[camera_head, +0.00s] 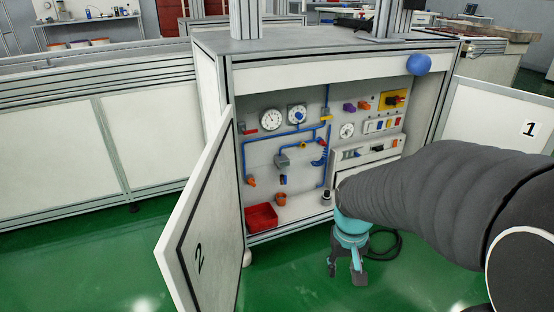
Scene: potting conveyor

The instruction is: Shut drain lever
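An open cabinet holds a panel (262,158) with blue pipes (285,135) and several small levers. An orange lever (251,181) sits at the lower left pipe end, and an orange fitting (281,198) is lower, above the cabinet floor. A red lever (249,131) and a yellow lever (326,118) sit higher. No label tells me which is the drain lever. My gripper (346,274) points down in front of the cabinet, right of these levers and apart from them. Its fingers are spread, with nothing between them. My arm hides the panel's lower right.
Door 2 (203,215) stands open at the left, and door 1 (500,118) at the right. A red bin (261,217) sits on the cabinet floor. A blue ball (419,64) is at the cabinet's upper right edge. The green floor (300,275) in front is mostly free.

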